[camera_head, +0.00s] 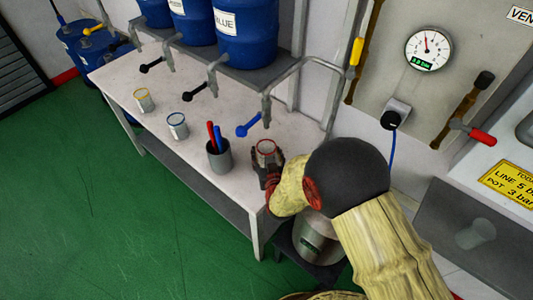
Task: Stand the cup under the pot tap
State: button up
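A grey cup with a red rim (266,147) is upright near the right end of the white table (226,101). My gripper (266,163) comes in from the lower right, with its dark fingers against both sides of this cup. It looks shut on the cup, though the fingers partly hide the cup's lower part. Whether the cup's base touches the table cannot be told. A grey pipe tap (266,112) hangs down just behind and above the cup. The cup's mouth lies in front of the spout in this view, apart from it.
A dark holder (219,157) with red and blue sticks stands close left of the cup. A blue-rimmed cup (177,125) and a yellow-rimmed cup (143,98) stand farther left. A blue lever (249,125) juts out behind. A metal pot (318,239) stands below, partly hidden by my arm.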

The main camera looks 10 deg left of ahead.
jog(key=shift+o, duration=1.1)
jog(key=shift+r, duration=0.15)
jog(key=shift+s+r, duration=0.1)
jog(key=shift+s, duration=0.1)
jog(key=p+v, duration=0.3)
jog(key=v, duration=0.8)
jog(key=shift+s+d, duration=0.15)
jog(key=shift+s, duration=0.1)
jog(key=w+d+r+m+g+h, duration=0.1)
jog(key=d+r+g, duration=0.1)
jog(key=d+r, duration=0.5)
jog(key=d+r+m+g+h, duration=0.1)
jog(key=d+r+g, duration=0.15)
jog(key=r, duration=0.85)
jog(key=s+d+r+g+h, duration=0.1)
jog(key=s+d+r, duration=0.3)
jog(key=s+d, duration=0.4)
jog(key=s+d+r+m+g+h, duration=0.1)
jog(key=s+d+r, duration=0.4)
jog(key=s, duration=0.8)
jog(key=d+g, duration=0.1)
jog(key=d, duration=0.2)
jog(key=shift+r+m+g+h, duration=0.2)
jog(key=shift+m+g+h, duration=0.1)
jog(key=shift+g, duration=0.05)
